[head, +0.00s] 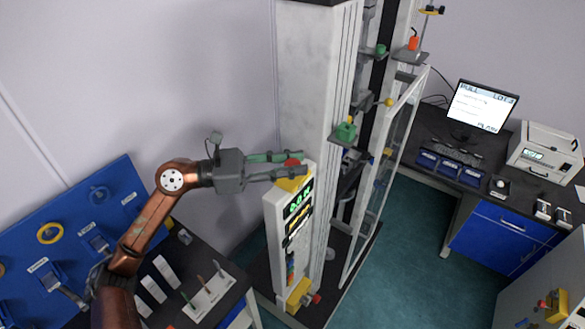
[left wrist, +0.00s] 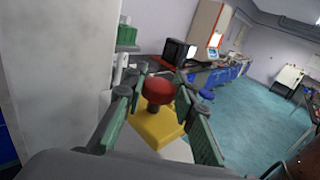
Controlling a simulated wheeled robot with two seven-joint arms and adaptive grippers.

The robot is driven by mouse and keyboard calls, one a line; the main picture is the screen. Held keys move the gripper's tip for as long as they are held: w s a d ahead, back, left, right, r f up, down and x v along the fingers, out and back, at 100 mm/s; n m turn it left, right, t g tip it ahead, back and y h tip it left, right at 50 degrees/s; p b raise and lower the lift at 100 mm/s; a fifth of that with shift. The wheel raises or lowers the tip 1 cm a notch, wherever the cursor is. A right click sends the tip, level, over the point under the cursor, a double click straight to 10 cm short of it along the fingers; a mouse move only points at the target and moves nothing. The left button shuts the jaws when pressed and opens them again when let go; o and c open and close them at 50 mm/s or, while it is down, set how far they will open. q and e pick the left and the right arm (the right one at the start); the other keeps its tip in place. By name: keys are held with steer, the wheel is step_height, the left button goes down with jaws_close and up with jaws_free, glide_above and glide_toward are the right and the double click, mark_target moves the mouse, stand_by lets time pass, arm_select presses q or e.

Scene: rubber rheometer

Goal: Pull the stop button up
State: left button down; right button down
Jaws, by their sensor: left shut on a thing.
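The red stop button (head: 292,162) sits on a yellow base (head: 293,182) on top of the white control panel (head: 275,222) of the tall testing machine. My left gripper (head: 303,164) reaches in from the left with its green-padded fingers on both sides of the button, shut on it. In the left wrist view the red button (left wrist: 159,89) stands upright on a dark stem above the yellow base (left wrist: 156,128), between the two fingers. My right gripper is in neither view.
The machine's tall white column (head: 312,80) rises right behind the panel. A blue tool board (head: 80,235) and a table with a white tool holder (head: 209,297) are at the left. A desk with a monitor (head: 480,108) stands at the right, with open floor before it.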

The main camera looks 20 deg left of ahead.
arm_select(q)
steer(key=shift+r, duration=0.25)
steer(key=c, duration=1.5)
jaws_free()
steer(key=shift+c, duration=0.2)
steer(key=shift+s+a+f, duration=0.1)
steer(key=shift+s+a, duration=0.05)
steer(key=shift+a, duration=0.35)
steer(key=v, duration=1.1)
